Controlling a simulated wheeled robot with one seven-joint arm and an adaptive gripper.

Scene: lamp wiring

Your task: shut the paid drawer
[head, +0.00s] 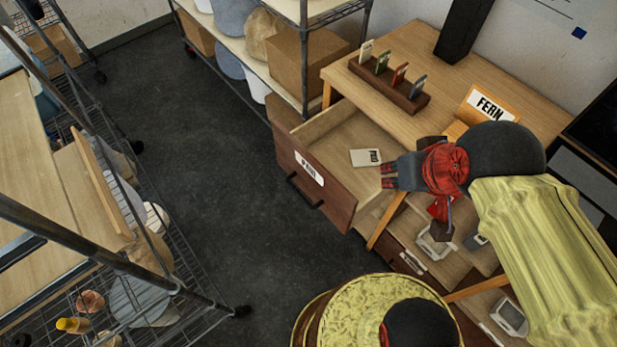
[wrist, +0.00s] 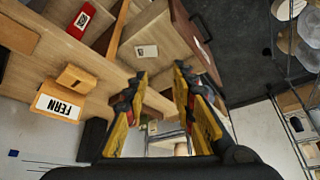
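The paid drawer (head: 318,190) is pulled out from the wooden desk, with a brown front, a dark handle and a white label. A white card (head: 365,157) lies inside it. In the wrist view the same drawer (wrist: 196,38) is ahead of the fingers, with the card (wrist: 147,51) in it. My gripper (head: 412,200) is over the inner right side of the drawer, near the desk edge. Its two fingers (wrist: 156,90) are apart with nothing between them. Whether a finger touches the drawer, I cannot tell.
The desk (head: 400,60) bears a dark rack (head: 390,83) with several small cards and a FERN sign (head: 489,104). Grey floor (head: 215,150) is clear left of the drawer. A wire shelf (head: 165,270) stands at the left.

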